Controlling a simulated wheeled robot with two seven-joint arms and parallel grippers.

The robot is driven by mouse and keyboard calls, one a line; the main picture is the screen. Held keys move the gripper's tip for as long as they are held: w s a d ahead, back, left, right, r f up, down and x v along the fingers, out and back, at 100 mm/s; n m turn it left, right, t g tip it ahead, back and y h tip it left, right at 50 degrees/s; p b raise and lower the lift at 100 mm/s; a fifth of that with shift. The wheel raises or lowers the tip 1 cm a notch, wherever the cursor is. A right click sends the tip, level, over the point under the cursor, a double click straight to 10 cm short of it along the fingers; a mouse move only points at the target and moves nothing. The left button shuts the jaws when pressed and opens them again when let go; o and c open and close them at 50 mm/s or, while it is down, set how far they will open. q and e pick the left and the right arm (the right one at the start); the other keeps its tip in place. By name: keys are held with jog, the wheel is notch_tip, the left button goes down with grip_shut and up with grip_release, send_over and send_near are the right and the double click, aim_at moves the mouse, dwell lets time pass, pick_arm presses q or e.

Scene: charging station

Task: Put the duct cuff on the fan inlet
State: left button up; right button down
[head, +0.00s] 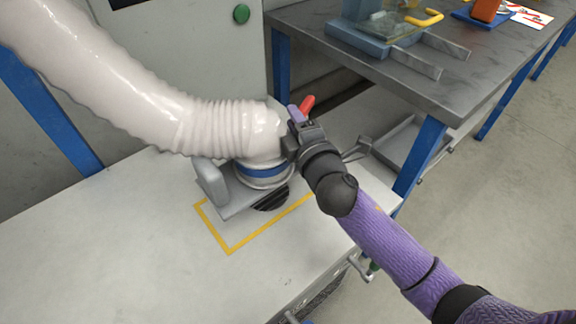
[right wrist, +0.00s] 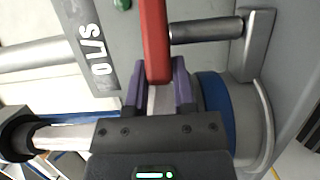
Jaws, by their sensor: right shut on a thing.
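A pale corrugated duct (head: 150,105) comes in from the upper left. Its smooth end, the duct cuff (head: 262,143), bends down over the grey fan (head: 212,185) on the white bench. A blue band (head: 262,170) circles the joint above a grey ring; it also shows in the right wrist view (right wrist: 215,110). My right gripper (head: 299,113) is beside the cuff's right side. Its purple fingers (right wrist: 157,85) are shut on a red lever (right wrist: 155,35), whose tip shows in the head view (head: 307,103). The cuff's seating is partly hidden. My left gripper is out of view.
A yellow outline (head: 229,250) marks the white bench top (head: 120,240) around the fan. A grey cabinet with a green button (head: 241,14) stands behind. A dark-topped table (head: 470,70) with blue legs stands at right. The front left bench top is clear.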

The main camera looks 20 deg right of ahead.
notch_tip(320, 180, down, 8)
jog(key=b, duration=0.5)
jog(key=shift+f, duration=0.2)
jog(key=shift+r+p, duration=0.3)
jog(key=shift+r, duration=0.05)
jog(key=c, duration=0.9)
grip_release()
jog(key=shift+f, duration=0.15)
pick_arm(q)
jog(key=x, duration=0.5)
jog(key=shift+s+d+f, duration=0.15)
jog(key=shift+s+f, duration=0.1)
pick_arm(e)
jog(key=o, duration=0.5)
jog(key=shift+c, duration=0.2)
